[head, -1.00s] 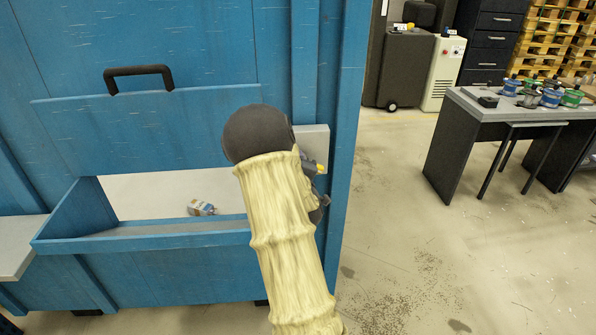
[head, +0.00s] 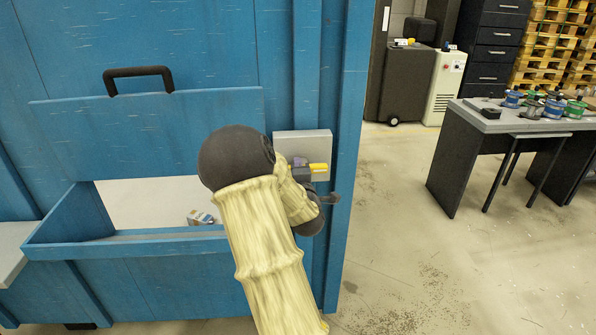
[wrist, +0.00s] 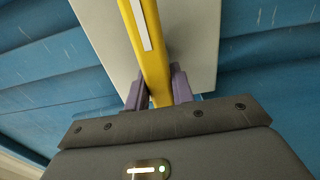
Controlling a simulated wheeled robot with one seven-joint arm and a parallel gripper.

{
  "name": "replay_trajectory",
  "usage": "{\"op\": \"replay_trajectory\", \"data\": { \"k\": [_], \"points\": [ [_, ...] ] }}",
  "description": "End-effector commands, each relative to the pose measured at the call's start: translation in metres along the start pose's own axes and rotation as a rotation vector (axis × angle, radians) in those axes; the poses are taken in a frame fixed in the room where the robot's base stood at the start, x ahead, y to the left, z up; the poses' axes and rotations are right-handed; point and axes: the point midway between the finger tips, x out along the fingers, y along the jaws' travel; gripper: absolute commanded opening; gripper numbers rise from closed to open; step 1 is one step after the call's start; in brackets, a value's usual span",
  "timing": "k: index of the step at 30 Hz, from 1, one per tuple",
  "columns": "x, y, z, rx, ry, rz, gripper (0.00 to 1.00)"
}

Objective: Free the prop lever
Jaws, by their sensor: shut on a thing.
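The prop lever is a yellow bar with a pale stripe (wrist: 146,40), running away from my gripper over a grey plate in the wrist view. Its short yellow end (head: 320,168) shows on the grey wall plate (head: 304,143) in the head view. My gripper (wrist: 159,90) has its purple fingers on both sides of the lever, shut on it. In the head view my gripper (head: 301,164) is at the plate, partly hidden by my forearm. The lever's pivot is not clearly visible.
A blue hatch panel (head: 150,135) with a black handle (head: 138,73) is left of the plate, above a blue tray (head: 75,222). A small carton (head: 201,218) is in the opening. A table (head: 470,128) with several spools stands right. The floor between is open.

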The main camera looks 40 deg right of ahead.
Motion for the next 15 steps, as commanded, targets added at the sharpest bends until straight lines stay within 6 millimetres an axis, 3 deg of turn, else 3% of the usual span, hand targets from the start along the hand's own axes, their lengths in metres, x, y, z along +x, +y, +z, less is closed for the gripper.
{"op": "replay_trajectory", "data": {
  "k": [5,6,8,15],
  "points": [
    [-0.0004,-0.0023,-0.0013,-0.003,0.003,-0.006,0.01],
    [-0.0004,-0.0023,-0.0012,-0.003,0.003,-0.006,0.32],
    [-0.0004,-0.0022,-0.0011,-0.002,0.002,-0.005,0.43],
    [-0.0002,-0.0011,-0.0004,-0.001,0.001,-0.003,0.45]
  ]
}}
